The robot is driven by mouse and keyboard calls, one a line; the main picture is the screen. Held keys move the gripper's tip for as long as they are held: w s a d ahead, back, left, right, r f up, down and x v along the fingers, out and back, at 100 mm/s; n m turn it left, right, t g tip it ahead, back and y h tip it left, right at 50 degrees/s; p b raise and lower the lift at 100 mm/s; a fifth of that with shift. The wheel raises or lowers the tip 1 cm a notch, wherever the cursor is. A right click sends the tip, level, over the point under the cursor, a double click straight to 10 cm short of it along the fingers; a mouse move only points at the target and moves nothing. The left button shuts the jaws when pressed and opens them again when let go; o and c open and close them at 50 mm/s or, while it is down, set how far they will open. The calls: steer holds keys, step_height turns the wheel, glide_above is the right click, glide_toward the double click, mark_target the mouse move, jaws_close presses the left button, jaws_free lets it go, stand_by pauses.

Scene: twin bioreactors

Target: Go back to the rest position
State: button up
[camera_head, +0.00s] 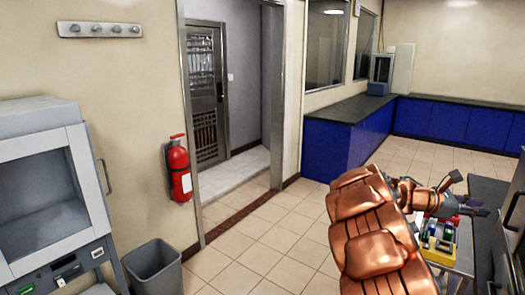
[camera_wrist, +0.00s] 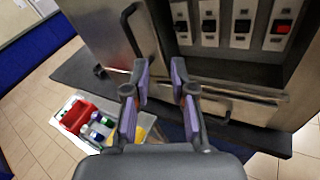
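My gripper (camera_wrist: 159,78) shows in the wrist view with its two purple-padded fingers apart and nothing between them. Beyond the fingers is a steel cabinet (camera_wrist: 95,40) with a row of switch panels (camera_wrist: 240,22) and bar handles. The fingers appear in front of its lower front; I cannot tell the exact gap. In the head view my gripper (camera_head: 473,196) is at the right, at the end of my copper-coloured arm, above a small stand holding a red rack and a yellow rack (camera_head: 440,238).
The racks with several bottles also show in the wrist view (camera_wrist: 93,125). Dark equipment (camera_head: 489,200) stands at the right edge. A grey bin (camera_head: 153,268), a fire extinguisher (camera_head: 178,168) and a glass-fronted cabinet (camera_head: 45,190) are at the left. Tiled floor (camera_head: 265,235) is clear towards the doorway.

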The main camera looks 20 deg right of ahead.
steer(key=s+a+f+m+t+y, duration=0.2)
steer(key=s+a+f+m+y, duration=0.1)
steer(key=a, duration=1.5)
steer(key=s+a+f+m+t+y, duration=0.2)
steer(key=s+a+f+y, duration=0.4)
steer(key=a, duration=1.3)
steer(key=s+a+f+m+t+y, duration=0.1)
steer(key=s+a+f+m+y, duration=0.3)
steer(key=a, duration=1.5)
steer(key=shift+s+a+f+m+t+y, duration=0.25)
steer(key=shift+s+m+t+y, duration=0.15)
steer(key=shift+s+y, duration=0.65)
steer(key=shift+d, duration=0.15)
